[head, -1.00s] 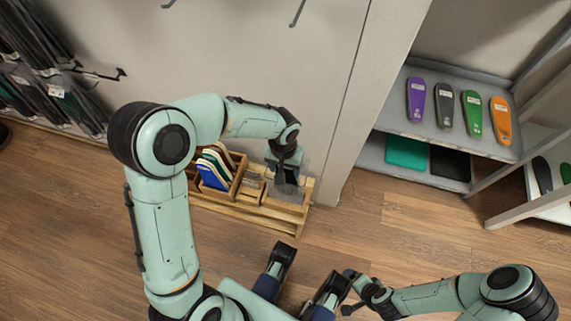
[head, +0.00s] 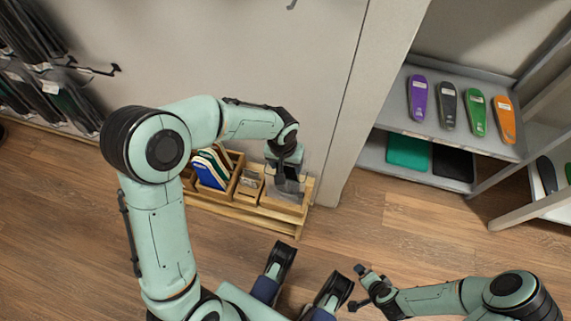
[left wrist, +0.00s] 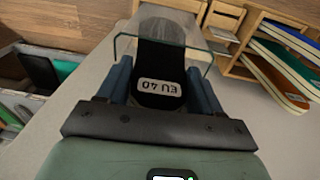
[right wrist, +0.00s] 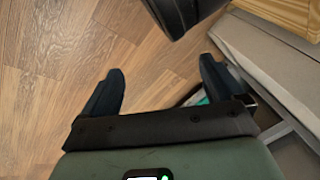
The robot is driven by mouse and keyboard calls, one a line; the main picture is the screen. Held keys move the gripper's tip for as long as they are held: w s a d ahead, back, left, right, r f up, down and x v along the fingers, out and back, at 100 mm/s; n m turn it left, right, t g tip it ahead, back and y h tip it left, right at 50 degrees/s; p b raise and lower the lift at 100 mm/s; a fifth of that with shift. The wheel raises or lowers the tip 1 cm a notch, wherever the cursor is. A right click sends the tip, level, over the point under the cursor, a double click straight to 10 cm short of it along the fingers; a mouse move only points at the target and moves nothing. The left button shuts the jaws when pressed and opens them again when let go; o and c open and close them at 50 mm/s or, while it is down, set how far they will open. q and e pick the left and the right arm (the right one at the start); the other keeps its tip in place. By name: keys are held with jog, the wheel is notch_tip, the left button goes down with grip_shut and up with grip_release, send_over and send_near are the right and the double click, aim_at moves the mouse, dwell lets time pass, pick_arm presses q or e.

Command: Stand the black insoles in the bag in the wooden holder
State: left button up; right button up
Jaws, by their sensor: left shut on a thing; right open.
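My left gripper (head: 283,163) is shut on a clear bag (head: 287,186) holding black insoles. In the left wrist view the bag, with a white "EU 40" label on the insoles (left wrist: 160,60), hangs between the fingers. The wooden holder (head: 236,216) stands on the floor against the wall. The bag is at its right-hand compartment; I cannot tell whether its lower end rests on the bottom. My right gripper (head: 360,288) is open and empty, well away from the holder; its spread fingers show in the right wrist view (right wrist: 158,85).
Several coloured insoles (head: 211,168) stand in the holder's left compartment, beside a small middle box (head: 249,184). A grey shelf (head: 400,126) at the right carries purple, black, green and orange insoles.

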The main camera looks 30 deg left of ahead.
pick_arm(q)
jog(key=s+f+g, duration=0.1)
jog(key=s+f, duration=0.1)
jog(key=shift+s+f, duration=0.1)
jog(key=shift+f, duration=0.3)
pick_arm(e)
jog(key=shift+f, duration=0.2)
pick_arm(q)
jog(key=o, duration=1.7)
jog(key=shift+a, duration=0.1)
notch_tip(320, 180, up, 16)
jog(key=w+t+p, duration=0.1)
jog(key=p, duration=0.3)
jog(key=shift+p, duration=0.3)
pick_arm(e)
jog(key=s+a+r+g+y, duration=0.1)
jog(key=s+a+r+g, duration=0.1)
jog(key=s+r, duration=0.3)
jog(key=shift+s+a+n, duration=0.3)
jog(key=shift+s+a, duration=0.2)
jog(key=shift+a, duration=0.2)
pick_arm(q)
jog(key=shift+w+a, duration=0.1)
